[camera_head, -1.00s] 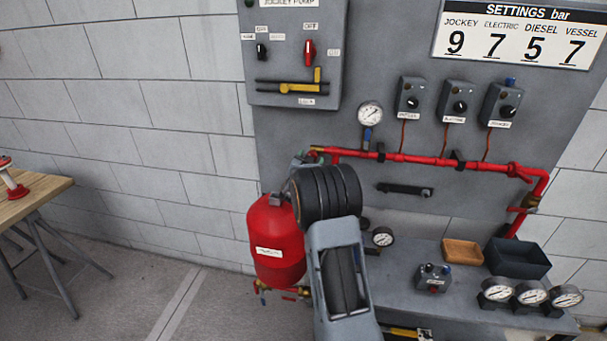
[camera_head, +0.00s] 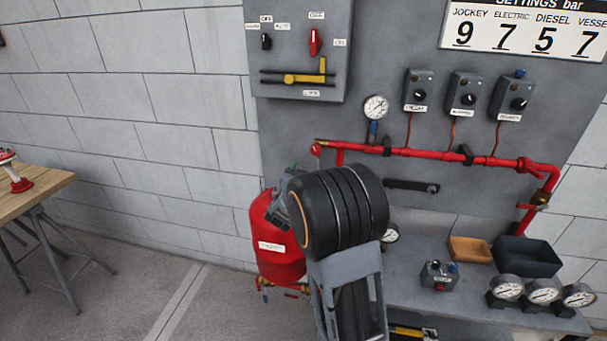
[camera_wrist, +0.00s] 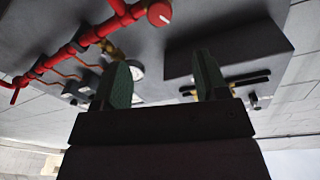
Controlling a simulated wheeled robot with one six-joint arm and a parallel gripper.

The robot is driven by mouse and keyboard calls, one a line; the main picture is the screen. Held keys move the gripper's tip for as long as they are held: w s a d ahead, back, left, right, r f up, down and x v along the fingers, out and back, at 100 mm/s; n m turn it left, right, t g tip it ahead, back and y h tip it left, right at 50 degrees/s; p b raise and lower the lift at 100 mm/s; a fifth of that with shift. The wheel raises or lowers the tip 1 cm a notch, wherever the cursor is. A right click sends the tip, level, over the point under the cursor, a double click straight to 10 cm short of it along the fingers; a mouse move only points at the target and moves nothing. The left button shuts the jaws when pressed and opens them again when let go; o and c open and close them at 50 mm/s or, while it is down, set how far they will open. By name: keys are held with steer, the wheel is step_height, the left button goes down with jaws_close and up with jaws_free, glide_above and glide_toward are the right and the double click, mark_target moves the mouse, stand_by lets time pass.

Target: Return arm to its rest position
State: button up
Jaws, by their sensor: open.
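My gripper (camera_wrist: 165,85) shows in the wrist view with its two greenish fingers apart and nothing between them. Beyond the fingers are the grey panel, the red pipe (camera_wrist: 95,35) and the control box (camera_wrist: 235,62), seen upside down. In the head view my arm rises from the bottom centre and its large black wrist joint covers part of the red tank (camera_head: 277,240). My gripper's fingers are mostly hidden there behind the joint.
The red pipe (camera_head: 430,154) runs along the panel, right of my arm. The bench (camera_head: 400,275) carries a dark tray (camera_head: 527,257), an orange tray (camera_head: 470,249), a small switch box (camera_head: 438,276) and gauges. A wooden table (camera_head: 35,197) stands left. Floor between is clear.

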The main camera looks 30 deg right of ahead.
stand_by(0.3)
steer(key=s+a+r+n+y, duration=0.1)
steer(key=s+a+n+y, duration=0.3)
steer(key=a+n+y, duration=0.7)
steer(key=s+a+f+n+g+y, duration=0.1)
steer(key=s+a+g, duration=0.3)
steer(key=s, duration=0.6)
steer(key=s+a+f+n+g+y, duration=0.1)
steer(key=s+a+f+g+y, duration=0.1)
steer(key=s, duration=0.8)
steer(key=a+f+g, duration=0.1)
steer(key=a+g, duration=0.1)
steer(key=a, duration=0.1)
steer(key=shift+s+a+f, duration=0.2)
steer(key=shift+s+a, duration=0.05)
steer(key=shift+s, duration=0.15)
steer(key=shift+c, duration=0.2)
stand_by(3.5)
